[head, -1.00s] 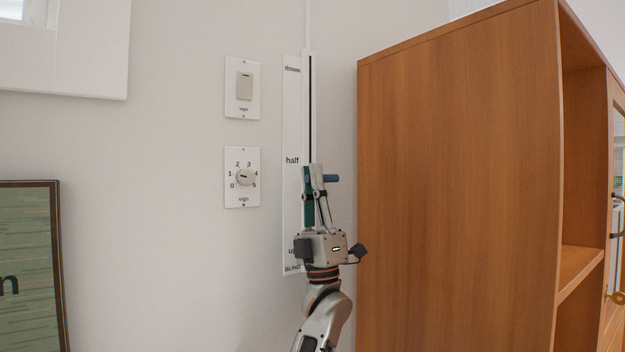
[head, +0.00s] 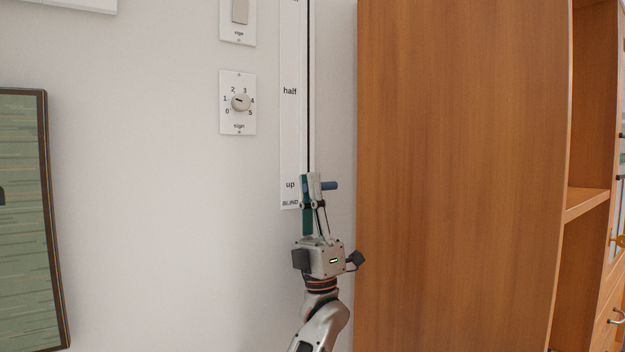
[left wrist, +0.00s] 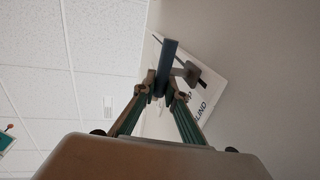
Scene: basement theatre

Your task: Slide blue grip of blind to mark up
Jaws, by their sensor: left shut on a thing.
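The blue grip (head: 331,185) of the blind sticks out to the right of my left gripper (head: 312,180) in the head view. My left gripper is shut on it, level with the "up" mark (head: 290,184) on the white blind plate (head: 291,130). The dark slot (head: 309,90) runs upward above the gripper. In the left wrist view the blue grip (left wrist: 169,62) lies between the fingertips (left wrist: 163,92), with the plate (left wrist: 205,88) and the word BLIND behind. The fingers hide part of the grip. My right gripper is not in view.
A tall wooden cabinet (head: 460,150) stands close to the right of the plate. A numbered dial (head: 240,102) and a switch (head: 239,12) are on the wall to the left. A framed green picture (head: 25,220) is at the far left. The wall between is bare.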

